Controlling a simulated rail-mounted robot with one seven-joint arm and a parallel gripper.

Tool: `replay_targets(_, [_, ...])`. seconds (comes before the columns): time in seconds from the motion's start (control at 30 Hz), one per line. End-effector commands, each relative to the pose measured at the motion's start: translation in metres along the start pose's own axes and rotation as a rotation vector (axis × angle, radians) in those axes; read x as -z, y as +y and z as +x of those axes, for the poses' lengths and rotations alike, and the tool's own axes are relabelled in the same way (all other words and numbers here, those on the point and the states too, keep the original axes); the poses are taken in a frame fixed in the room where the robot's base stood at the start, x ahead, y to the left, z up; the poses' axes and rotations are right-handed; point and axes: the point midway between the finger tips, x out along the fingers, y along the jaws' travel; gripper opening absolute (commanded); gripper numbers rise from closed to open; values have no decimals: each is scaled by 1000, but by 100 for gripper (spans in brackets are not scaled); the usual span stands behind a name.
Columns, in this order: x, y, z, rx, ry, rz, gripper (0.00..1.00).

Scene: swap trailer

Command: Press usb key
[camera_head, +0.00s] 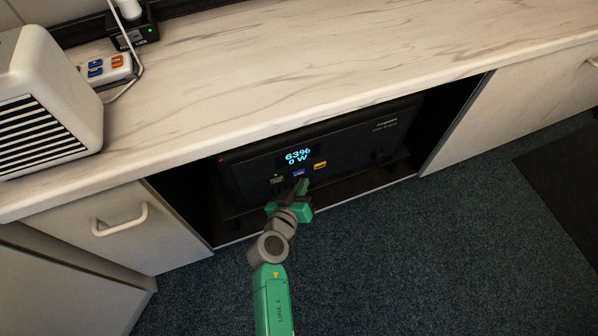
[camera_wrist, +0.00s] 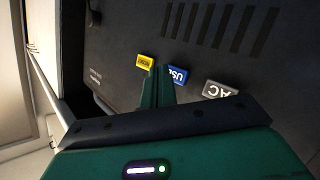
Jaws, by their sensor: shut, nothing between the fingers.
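The blue USB key (camera_head: 298,172) is on the front of a black power station (camera_head: 240,181) inside the open cabinet bay. It sits between a grey key on its left and a yellow key on its right. In the wrist view the blue USB key (camera_wrist: 178,75) is just right of my fingertips, which cover its left edge. My gripper (camera_head: 302,186) is green, shut and empty, its tips just below the key in the head view. In the wrist view my gripper (camera_wrist: 158,74) points at the panel between the yellow and blue keys. I cannot tell whether the tips touch.
The yellow key (camera_head: 320,165) and grey AC key (camera_wrist: 219,90) flank the USB key closely. The display (camera_head: 297,157) reads 63% and 0 W. The marble-patterned countertop (camera_head: 300,75) overhangs the bay. A cabinet with a white handle (camera_head: 121,221) stands left.

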Motion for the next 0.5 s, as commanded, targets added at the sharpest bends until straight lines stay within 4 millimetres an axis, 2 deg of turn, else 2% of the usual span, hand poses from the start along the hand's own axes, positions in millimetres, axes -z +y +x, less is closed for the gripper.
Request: replay_targets(0.5, [0, -3, 3, 0, 1, 0, 0])
